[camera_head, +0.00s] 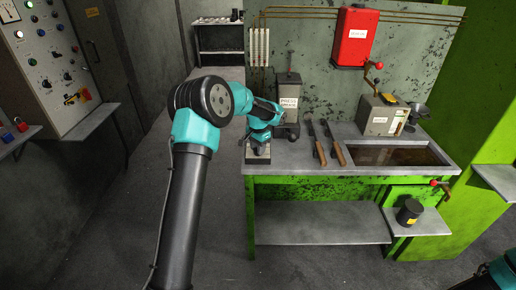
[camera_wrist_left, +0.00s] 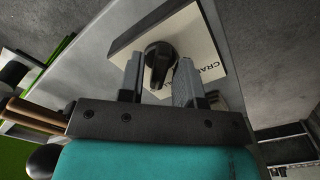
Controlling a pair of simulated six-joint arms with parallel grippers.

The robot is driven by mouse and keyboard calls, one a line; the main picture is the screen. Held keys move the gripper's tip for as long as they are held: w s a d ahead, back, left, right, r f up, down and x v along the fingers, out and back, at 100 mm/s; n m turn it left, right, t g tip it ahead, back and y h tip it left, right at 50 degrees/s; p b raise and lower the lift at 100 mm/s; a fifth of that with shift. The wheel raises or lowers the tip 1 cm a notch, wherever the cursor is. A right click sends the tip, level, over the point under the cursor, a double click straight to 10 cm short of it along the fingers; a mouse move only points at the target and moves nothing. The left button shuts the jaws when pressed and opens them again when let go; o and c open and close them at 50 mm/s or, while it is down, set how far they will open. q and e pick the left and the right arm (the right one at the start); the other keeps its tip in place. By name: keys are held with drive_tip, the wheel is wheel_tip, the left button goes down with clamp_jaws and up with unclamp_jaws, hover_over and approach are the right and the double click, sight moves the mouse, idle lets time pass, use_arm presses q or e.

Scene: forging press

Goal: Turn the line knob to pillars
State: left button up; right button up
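A dark round knob (camera_wrist_left: 161,60) with a raised grip bar sits on a cream panel (camera_wrist_left: 205,32) in the left wrist view. The panel carries partly hidden lettering starting "CRA"; no word "pillars" is readable. My left gripper (camera_wrist_left: 157,80) has its two fingers apart, one on each side of the knob; I cannot tell whether they touch it. In the head view the left gripper (camera_head: 260,138) is at the bench's left end, over a small block (camera_head: 257,157), and the knob is hidden there. My right gripper is out of view.
The grey bench top (camera_head: 300,163) holds a labelled grey machine (camera_head: 288,103), two wooden-handled tools (camera_head: 320,152), a grey box with a red-ball lever (camera_head: 383,115) and a sunken basin (camera_head: 395,155). A red box (camera_head: 355,37) hangs on the wall. A control panel (camera_head: 45,70) stands at left.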

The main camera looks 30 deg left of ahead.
use_arm(q)
drive_tip(key=shift+o, duration=0.6)
wheel_tip(320, 180, up, 17)
drive_tip(key=shift+r, duration=0.2)
drive_tip(key=shift+f, duration=0.1)
idle(0.5)
